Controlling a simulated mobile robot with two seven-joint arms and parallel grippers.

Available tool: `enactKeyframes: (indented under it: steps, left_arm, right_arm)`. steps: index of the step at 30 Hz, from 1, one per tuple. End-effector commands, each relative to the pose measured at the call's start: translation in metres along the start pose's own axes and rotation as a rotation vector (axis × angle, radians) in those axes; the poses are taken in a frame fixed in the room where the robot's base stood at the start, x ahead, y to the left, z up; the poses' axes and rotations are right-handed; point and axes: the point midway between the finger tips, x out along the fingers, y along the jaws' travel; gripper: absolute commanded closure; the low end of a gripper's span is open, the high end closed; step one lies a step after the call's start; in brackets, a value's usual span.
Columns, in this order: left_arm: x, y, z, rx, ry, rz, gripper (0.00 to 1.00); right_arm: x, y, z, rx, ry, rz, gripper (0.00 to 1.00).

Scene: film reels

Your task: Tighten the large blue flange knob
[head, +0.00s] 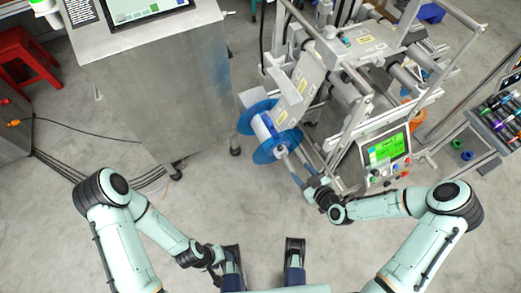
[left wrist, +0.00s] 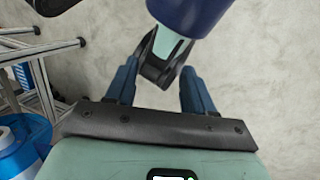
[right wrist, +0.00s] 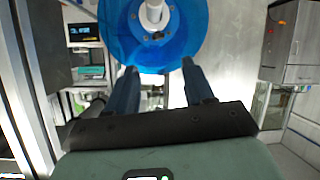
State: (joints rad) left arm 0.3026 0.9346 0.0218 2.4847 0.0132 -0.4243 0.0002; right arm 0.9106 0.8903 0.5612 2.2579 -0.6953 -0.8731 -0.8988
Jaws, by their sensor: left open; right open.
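The large blue flange (head: 277,146) is the near disc of a reel on the machine. In the right wrist view the blue disc (right wrist: 117,40) fills the top middle, with a grey shaft and hub (right wrist: 154,14) at its centre. I cannot clearly tell the knob from the hub. My right gripper (head: 302,174) is open in front of the disc, by the end of the shaft. Its fingers (right wrist: 161,76) are apart with nothing between them. My left gripper (head: 217,272) is open and empty, low near my base; its fingers also show in the left wrist view (left wrist: 158,84).
A control panel with a green screen (head: 386,147) stands right of the reel, close to my right arm. A large metal cabinet (head: 155,90) is at the left. A rack of coloured rolls (head: 490,120) is at the far right.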

Motion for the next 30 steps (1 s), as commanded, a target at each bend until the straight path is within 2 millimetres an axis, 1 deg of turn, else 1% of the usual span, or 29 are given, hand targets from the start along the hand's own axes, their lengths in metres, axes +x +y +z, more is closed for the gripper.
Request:
enactKeyframes:
  steps: [1,4,7,11,15,21,25,30]
  left_arm:
    - [0.002,0.000,0.000,0.001,0.001,0.001,0.47]
    - [0.003,0.000,-0.001,0.001,0.002,0.001,0.47]
    - [0.004,0.000,-0.001,0.001,0.003,0.002,0.47]
    - [0.006,-0.001,-0.003,0.002,0.007,0.002,0.47]
    - [0.010,-0.001,-0.005,0.002,0.012,0.003,0.47]
    - [0.015,-0.002,-0.008,0.002,0.020,0.005,0.47]
    - [0.017,-0.003,-0.012,0.002,0.030,0.005,0.47]
    - [0.018,-0.003,-0.014,0.001,0.038,0.005,0.47]
  right_arm:
    - [0.001,0.004,0.000,-0.016,0.012,0.012,0.47]
    - [0.004,0.007,-0.003,-0.034,0.025,0.019,0.47]
    - [0.014,0.007,-0.004,-0.035,0.027,0.017,0.47]
    - [0.037,0.006,-0.004,-0.033,0.027,0.016,0.47]
    - [0.069,0.007,-0.004,-0.031,0.027,0.017,0.47]
    - [0.107,0.007,-0.005,-0.031,0.026,0.016,0.47]
    - [0.124,0.008,-0.005,-0.032,0.024,0.017,0.47]
    - [0.133,0.008,-0.006,-0.031,0.023,0.016,0.47]
